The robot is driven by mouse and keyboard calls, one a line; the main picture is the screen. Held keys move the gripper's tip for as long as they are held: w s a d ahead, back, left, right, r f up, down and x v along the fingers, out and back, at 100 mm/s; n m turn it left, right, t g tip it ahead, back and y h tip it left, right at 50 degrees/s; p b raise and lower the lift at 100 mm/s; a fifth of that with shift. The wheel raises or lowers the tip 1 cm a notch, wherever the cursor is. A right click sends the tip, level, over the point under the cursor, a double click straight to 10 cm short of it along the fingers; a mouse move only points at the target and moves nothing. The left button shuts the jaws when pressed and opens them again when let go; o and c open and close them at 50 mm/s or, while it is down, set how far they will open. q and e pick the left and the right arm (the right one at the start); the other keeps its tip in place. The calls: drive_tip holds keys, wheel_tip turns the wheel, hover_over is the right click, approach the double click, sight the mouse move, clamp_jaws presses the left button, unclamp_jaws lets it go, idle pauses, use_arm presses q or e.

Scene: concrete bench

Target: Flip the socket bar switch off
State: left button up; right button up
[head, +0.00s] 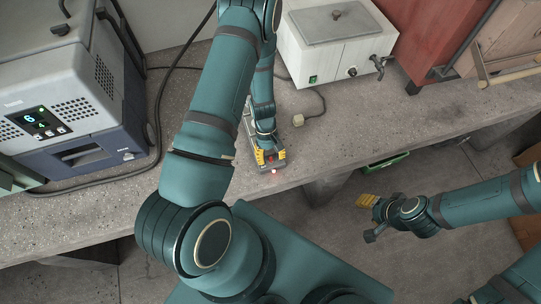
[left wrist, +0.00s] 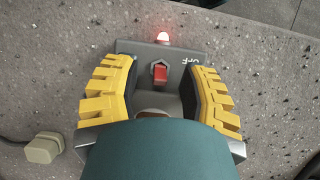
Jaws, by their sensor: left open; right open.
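The socket bar (head: 262,170) lies on the concrete bench under my left arm. In the left wrist view the socket bar's end (left wrist: 190,54) shows a red rocker switch (left wrist: 160,73), a lit red lamp (left wrist: 163,38) and part of the lettering "OFF". Contact with the switch cannot be told. The rest of the bar is mostly hidden by my arm. My right gripper (head: 368,215) is open and empty, beyond the bench's front edge.
A grey and blue device with a lit display (head: 40,122) stands at the left. A white box with a tap (head: 335,45) and a red cabinet (head: 425,35) stand at the back. The bench front right is clear.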

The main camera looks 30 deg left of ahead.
use_arm(q)
clamp_jaws()
drive_tip(key=shift+s+d+y, duration=0.1)
drive_tip(key=shift+d+y, duration=0.05)
drive_tip(key=shift+y, duration=0.15)
drive_tip(key=shift+s+d+t+y+b, duration=0.15)
drive_tip(key=shift+t+y+b, duration=0.2)
drive_tip(key=shift+t+y, duration=0.2)
drive_tip(key=shift+s+d+t+y+b, duration=0.1)
drive_tip(key=shift+d+t+y+b, duration=0.05)
drive_tip(key=shift+t+y+b, duration=0.35)
drive_tip(key=shift+s+d+f+t+y+b, duration=0.1)
drive_tip(key=shift+s+d+t+y+b, duration=0.05)
drive_tip(key=shift+t+y+b, duration=0.65)
drive_tip(key=shift+s+d+f+t+y+b, duration=0.1)
drive_tip(key=shift+s+d+t+y+b, duration=0.05)
drive_tip(key=shift+t+y+b, duration=0.6)
drive_tip(key=shift+r, duration=0.1)
